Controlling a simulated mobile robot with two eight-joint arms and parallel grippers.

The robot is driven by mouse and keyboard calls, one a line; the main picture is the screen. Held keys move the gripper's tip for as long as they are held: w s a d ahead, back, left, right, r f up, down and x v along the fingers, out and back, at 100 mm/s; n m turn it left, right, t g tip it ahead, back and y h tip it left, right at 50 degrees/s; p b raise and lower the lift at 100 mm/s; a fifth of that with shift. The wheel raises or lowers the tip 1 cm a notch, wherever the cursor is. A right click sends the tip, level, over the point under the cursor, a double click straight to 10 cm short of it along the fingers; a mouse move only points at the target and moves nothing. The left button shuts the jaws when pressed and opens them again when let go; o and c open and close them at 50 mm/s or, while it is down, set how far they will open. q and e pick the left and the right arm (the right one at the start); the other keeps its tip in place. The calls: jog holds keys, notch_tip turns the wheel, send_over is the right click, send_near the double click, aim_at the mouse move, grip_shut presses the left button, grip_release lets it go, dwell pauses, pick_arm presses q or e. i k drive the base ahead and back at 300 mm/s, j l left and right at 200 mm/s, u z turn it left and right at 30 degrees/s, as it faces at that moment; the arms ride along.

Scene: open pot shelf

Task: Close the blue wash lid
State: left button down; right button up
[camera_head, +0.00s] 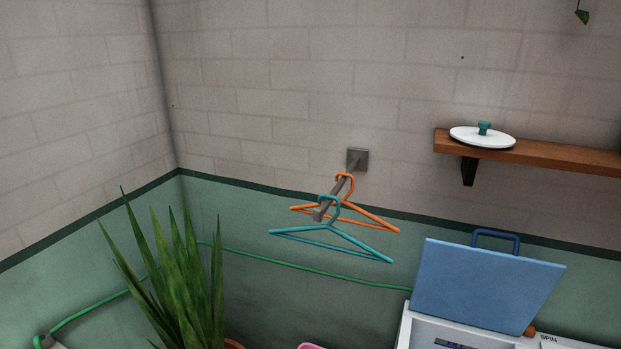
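The blue wash lid (486,287) stands raised, tilted a little back, at the lower right of the head view. A darker blue handle (497,236) sticks up from its top edge. The lid's lower edge meets the white washing machine (421,331), which is cut off by the bottom of the picture. Neither of my grippers is in view.
A wooden shelf (570,157) with a white round lid (470,139) is on the wall above. Orange (381,221) and teal (362,247) hangers hang from a wall hook left of the blue lid. A spiky plant (182,280) stands at lower left. A green hose (290,268) crosses the wall.

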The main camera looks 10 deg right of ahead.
aim_at(486, 289)
jog(key=z, duration=1.55)
